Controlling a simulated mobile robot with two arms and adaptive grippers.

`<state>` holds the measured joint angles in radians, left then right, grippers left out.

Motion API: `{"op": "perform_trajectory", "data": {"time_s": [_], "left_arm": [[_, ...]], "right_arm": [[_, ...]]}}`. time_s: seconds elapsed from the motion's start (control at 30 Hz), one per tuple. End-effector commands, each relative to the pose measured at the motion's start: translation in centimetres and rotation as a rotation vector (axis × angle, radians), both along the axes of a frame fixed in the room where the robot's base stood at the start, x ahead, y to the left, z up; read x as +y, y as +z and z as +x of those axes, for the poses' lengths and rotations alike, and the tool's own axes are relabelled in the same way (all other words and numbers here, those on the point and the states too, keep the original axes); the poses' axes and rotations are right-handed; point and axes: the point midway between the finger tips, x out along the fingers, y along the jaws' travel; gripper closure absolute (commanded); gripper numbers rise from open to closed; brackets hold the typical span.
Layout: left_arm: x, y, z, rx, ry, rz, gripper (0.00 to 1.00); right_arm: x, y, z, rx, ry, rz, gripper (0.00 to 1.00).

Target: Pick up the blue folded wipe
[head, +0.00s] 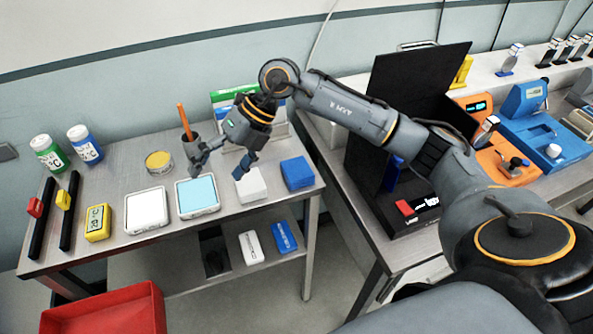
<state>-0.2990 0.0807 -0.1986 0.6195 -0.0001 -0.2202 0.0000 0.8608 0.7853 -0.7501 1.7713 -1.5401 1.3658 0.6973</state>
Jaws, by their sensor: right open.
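A blue folded block that looks like the blue folded wipe (297,173) lies at the right end of the grey table, near its edge. A similar white folded piece (251,186) lies just left of it. My right gripper (218,171) reaches in from the right and points down, open and empty. Its fingers are over the table, left of the blue wipe and apart from it. One fingertip overlaps the white piece in the picture; I cannot tell whether they touch. My left gripper is out of view.
A shallow white tray with a light blue surface (198,197) and a plain white one (147,210) lie left of the wipes. A cup (191,148) with an orange stick stands behind. A black panel (409,95) rises on the right bench. A red bin (105,312) is below left.

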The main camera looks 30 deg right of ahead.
Motion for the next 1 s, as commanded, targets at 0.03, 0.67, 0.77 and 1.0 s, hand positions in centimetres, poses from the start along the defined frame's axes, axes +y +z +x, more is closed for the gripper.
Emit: {"op": "perform_trajectory", "data": {"time_s": [0.03, 0.67, 0.77, 1.0], "left_arm": [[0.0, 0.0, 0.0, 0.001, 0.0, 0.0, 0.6], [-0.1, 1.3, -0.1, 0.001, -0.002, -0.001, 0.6], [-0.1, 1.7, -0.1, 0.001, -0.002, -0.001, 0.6], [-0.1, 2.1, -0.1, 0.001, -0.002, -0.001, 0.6]], "right_arm": [[-3.7, -0.1, 0.9, 0.014, -0.032, -0.141, 0.09], [-20.0, -1.9, 0.6, 0.185, -0.266, -0.697, 0.09], [-20.0, -3.9, 0.6, 0.186, -0.264, -0.696, 0.09], [-19.9, -6.2, 0.7, 0.18, -0.266, -0.694, 0.09]]}}
